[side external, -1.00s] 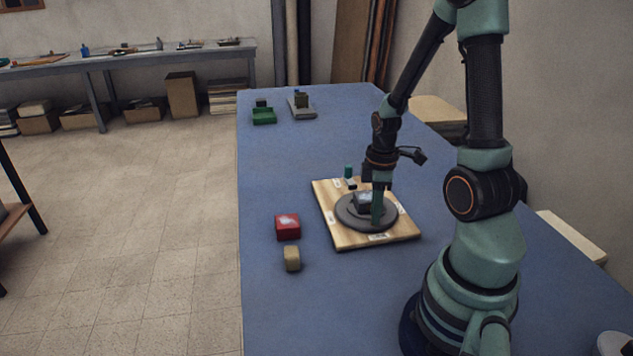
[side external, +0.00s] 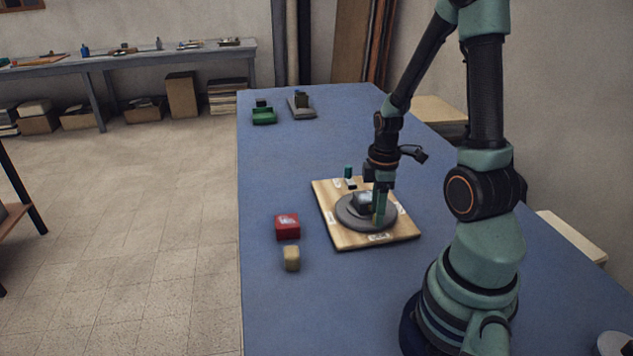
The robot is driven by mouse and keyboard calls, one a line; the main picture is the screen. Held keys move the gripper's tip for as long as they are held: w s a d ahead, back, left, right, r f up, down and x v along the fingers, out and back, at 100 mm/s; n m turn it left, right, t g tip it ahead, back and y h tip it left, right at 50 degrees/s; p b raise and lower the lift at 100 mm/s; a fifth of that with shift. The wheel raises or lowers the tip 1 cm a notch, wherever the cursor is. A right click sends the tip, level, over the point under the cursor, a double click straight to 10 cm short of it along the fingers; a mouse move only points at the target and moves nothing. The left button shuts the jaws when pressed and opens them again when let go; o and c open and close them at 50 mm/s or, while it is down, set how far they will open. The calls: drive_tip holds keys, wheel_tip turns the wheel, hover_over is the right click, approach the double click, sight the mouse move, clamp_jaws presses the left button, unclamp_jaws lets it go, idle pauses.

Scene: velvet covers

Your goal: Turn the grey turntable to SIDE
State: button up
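The grey turntable (side external: 352,220) is a round disc on a square wooden board (side external: 345,239). Small white labels sit along the board's edges; their writing is too small to read. A small teal peg (side external: 348,171) stands at the board's far edge. My gripper (side external: 379,211) points down over the right part of the disc, beside the box. Its fingertips are low, at or near the disc; I cannot tell whether they touch it or the box. The finger gap is not clear.
A red block (side external: 287,228) and a tan block (side external: 291,258) lie left of the board on the blue table (side external: 275,310). A green tray (side external: 264,117) and a grey stand (side external: 303,112) are at the far end. The table between is clear.

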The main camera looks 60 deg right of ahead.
wheel_tip(320, 180, up, 12)
idle(0.8)
drive_tip(key=w+a+r+m+t, duration=0.2)
drive_tip(key=a+r+m, duration=0.1)
drive_tip(key=a, duration=0.6)
drive_tip(key=w+a+r+m+t, duration=0.3)
drive_tip(key=a+r, duration=0.2)
drive_tip(key=a, duration=0.4)
drive_tip(key=shift+w+a+m+t, duration=0.3)
drive_tip(key=shift+a+m, duration=0.05)
drive_tip(key=shift+m, duration=0.05)
